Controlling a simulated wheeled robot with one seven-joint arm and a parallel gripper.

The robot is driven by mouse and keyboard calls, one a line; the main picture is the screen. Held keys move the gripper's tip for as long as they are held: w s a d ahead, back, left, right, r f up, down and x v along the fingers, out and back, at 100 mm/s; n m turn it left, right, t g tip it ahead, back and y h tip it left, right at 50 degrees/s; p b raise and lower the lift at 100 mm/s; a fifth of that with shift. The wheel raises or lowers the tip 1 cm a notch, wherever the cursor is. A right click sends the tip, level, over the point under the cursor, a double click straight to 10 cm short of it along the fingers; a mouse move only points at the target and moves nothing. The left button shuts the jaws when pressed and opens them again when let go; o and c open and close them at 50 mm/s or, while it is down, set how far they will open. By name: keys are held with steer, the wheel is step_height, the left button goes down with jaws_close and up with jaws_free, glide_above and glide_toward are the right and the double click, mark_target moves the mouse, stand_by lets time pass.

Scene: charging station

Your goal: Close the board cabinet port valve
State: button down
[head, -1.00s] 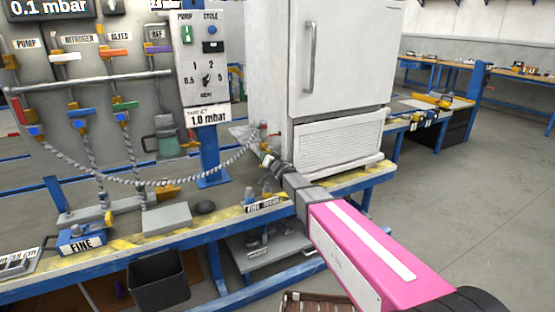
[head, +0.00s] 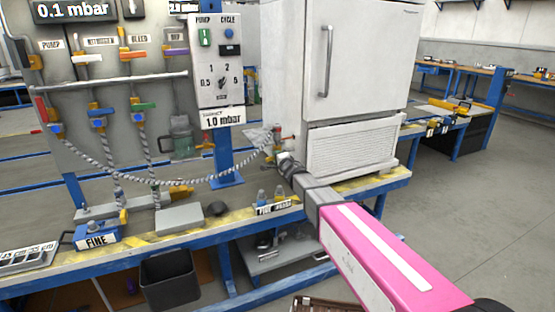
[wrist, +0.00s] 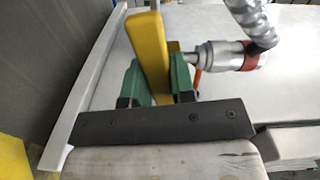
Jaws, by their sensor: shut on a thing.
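The white cabinet (head: 365,60) stands on the bench, with a louvred panel below its door. A braided hose (head: 235,172) runs to a fitting at its left side. In the wrist view, a yellow valve handle (wrist: 147,50) stands upright in the picture beside the hose fitting (wrist: 210,55), which has a red ring. My gripper (wrist: 155,80) has its green fingers on both sides of the handle and is shut on it. In the head view my gripper (head: 283,160) is small at the cabinet's lower left, and its fingers and the handle cannot be made out clearly.
A panel with several valves and hoses (head: 100,100) stands at the left, next to a control box (head: 217,60). A grey block (head: 180,218) and a blue box marked FINE (head: 97,237) sit on the bench. A dark bin (head: 167,280) is below. Floor at right is clear.

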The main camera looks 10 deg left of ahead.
steer(key=shift+r+m, duration=0.1)
steer(key=shift+m, duration=0.5)
steer(key=c, duration=1)
jaws_free()
steer(key=shift+o, duration=0.2)
steer(key=v, duration=1.1)
steer(key=shift+w, duration=0.1)
